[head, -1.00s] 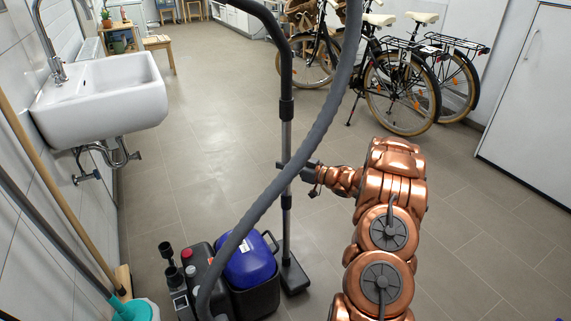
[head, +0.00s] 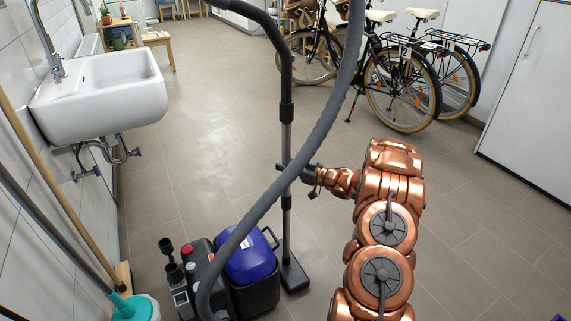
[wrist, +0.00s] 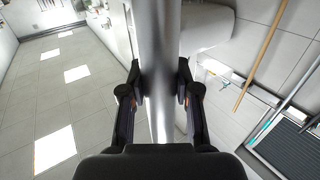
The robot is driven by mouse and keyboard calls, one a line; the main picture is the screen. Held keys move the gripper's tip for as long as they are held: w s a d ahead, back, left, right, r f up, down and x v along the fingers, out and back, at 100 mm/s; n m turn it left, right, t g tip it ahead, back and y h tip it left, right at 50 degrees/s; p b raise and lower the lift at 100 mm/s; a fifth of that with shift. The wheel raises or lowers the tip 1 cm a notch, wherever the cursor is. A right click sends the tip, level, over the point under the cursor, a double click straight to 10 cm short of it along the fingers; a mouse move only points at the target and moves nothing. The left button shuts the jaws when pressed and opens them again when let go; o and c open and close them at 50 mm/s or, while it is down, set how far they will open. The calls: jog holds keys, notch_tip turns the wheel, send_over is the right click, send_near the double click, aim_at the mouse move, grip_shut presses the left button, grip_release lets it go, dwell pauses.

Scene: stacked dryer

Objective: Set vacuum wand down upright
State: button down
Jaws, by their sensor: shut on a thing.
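The vacuum wand (head: 287,140) stands close to upright in the head view, a metal tube with a dark curved top and a dark floor head (head: 293,274). The floor head is at floor level; I cannot tell if it bears fully on the floor. My gripper (head: 286,169) is shut on the tube at mid-height. In the wrist view the tube (wrist: 160,70) runs between the two fingers of my gripper (wrist: 160,90). The grey hose (head: 275,190) arcs in front of the wand down to the vacuum body (head: 203,264).
A blue and black container (head: 250,262) stands just left of the floor head. Bicycles (head: 400,90) stand at the back right. The middle floor is open.

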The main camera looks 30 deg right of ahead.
jog(key=shift+f, duration=0.1)
jog(key=c, duration=0.8)
grip_release()
jog(key=shift+f, duration=0.15)
jog(key=shift+o, duration=0.2)
jog(key=v, duration=1.2)
